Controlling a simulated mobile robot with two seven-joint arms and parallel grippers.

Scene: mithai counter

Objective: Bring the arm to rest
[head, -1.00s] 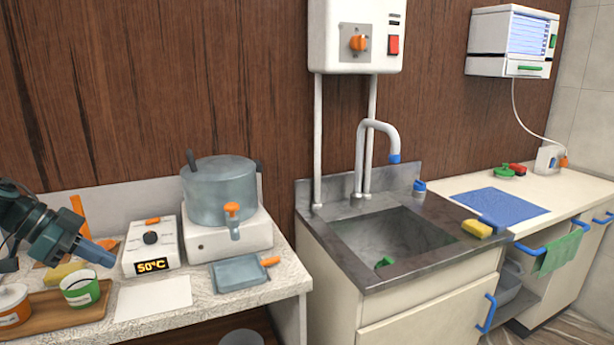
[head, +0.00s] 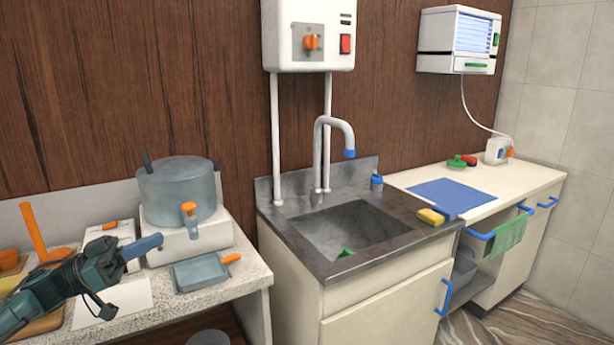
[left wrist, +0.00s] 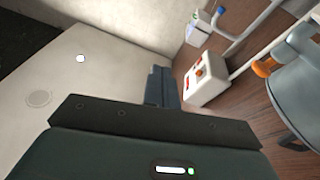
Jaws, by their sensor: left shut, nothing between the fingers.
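My left gripper (head: 146,246) is in the lower left of the head view, over the speckled counter. Its fingers are closed together with nothing between them. They point right, in front of the white stove base. In the left wrist view the closed fingers (left wrist: 163,88) show in the middle, with no object between them. My right gripper is in neither view.
A grey pot (head: 178,190) with an orange tap stands behind the gripper. A small grey tray (head: 200,274) lies to its right, and a white sheet (head: 113,302) lies below. An orange-handled tool (head: 33,230) stands at left. The sink (head: 345,232) is farther right.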

